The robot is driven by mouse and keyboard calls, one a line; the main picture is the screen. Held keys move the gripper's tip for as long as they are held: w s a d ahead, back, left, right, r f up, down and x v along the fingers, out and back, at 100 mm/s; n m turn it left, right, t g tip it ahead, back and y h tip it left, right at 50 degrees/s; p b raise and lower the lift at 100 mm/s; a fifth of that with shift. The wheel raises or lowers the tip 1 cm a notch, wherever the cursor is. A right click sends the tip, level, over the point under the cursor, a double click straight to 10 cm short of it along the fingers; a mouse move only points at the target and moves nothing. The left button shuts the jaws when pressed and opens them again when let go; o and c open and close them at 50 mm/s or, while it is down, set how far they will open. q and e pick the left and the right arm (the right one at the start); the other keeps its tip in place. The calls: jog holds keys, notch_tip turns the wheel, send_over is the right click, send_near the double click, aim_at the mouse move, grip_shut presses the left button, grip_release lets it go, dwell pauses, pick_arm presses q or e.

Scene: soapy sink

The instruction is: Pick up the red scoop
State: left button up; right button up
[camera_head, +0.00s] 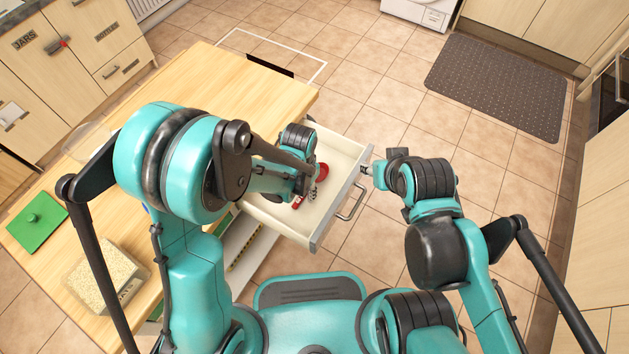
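The red scoop (323,171) lies inside an open white drawer (336,150). Its round red part shows to the right of my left gripper, and another red part shows just below it. My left gripper (312,193) reaches down into the drawer and covers the scoop's middle. The view does not show whether its fingers touch or close on the scoop. My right gripper (366,171) is at the drawer's front panel, near its right end. Its fingers are too small to read.
The drawer, with a metal handle (351,204), sticks out from a wooden-topped counter (215,75). A green lid (36,221) and a container of pale grains (106,276) are on the counter at left. A dark mat (500,85) lies on open tiled floor.

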pick_arm(q)
jog(key=shift+f, duration=0.5)
jog(key=shift+r, duration=0.1)
grip_shut()
